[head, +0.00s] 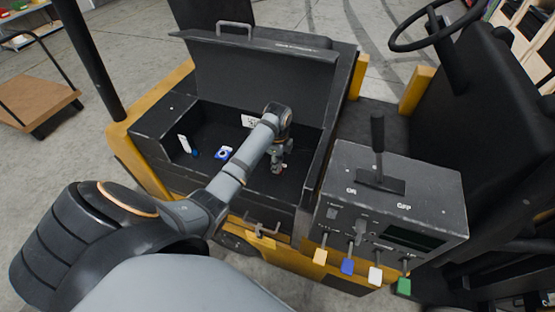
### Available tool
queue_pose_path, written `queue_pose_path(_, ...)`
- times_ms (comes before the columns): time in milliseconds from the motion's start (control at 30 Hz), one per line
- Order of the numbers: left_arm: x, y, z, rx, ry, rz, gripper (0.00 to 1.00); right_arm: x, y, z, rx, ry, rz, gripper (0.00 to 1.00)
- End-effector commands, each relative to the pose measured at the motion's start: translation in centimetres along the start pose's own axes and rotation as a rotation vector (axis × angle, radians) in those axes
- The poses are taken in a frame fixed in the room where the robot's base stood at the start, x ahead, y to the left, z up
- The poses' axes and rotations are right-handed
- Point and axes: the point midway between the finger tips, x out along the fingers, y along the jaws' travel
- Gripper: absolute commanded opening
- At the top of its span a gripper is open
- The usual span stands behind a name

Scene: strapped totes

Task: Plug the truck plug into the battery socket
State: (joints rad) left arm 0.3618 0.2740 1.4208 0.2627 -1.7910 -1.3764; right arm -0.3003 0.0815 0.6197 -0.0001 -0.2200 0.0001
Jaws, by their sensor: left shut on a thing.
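My left gripper (279,165) reaches into the open battery compartment (160,125) of the truck, toward its right side. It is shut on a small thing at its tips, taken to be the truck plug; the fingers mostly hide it. A small blue and white part (223,153) lies on the dark compartment floor left of my gripper, clearly apart from it; I cannot tell whether it is the battery socket. A smaller blue piece (195,153) and a white upright strip (184,144) are further left. My right gripper is not in view.
The compartment lid (262,75) stands raised behind my gripper. A control box (395,195) with a lever and coloured tags stands to the right, near the seat and steering wheel (435,27). A latch (262,229) is on the front wall. A cart (30,95) stands far left.

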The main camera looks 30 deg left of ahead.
Motion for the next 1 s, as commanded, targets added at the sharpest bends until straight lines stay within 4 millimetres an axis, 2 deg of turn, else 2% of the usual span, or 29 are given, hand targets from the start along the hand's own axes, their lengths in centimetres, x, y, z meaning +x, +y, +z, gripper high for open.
queue_pose_path(1000, 0.59, -0.03, -0.01, 0.0, 0.0, -0.001, 0.0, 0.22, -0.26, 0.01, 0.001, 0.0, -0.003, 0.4)
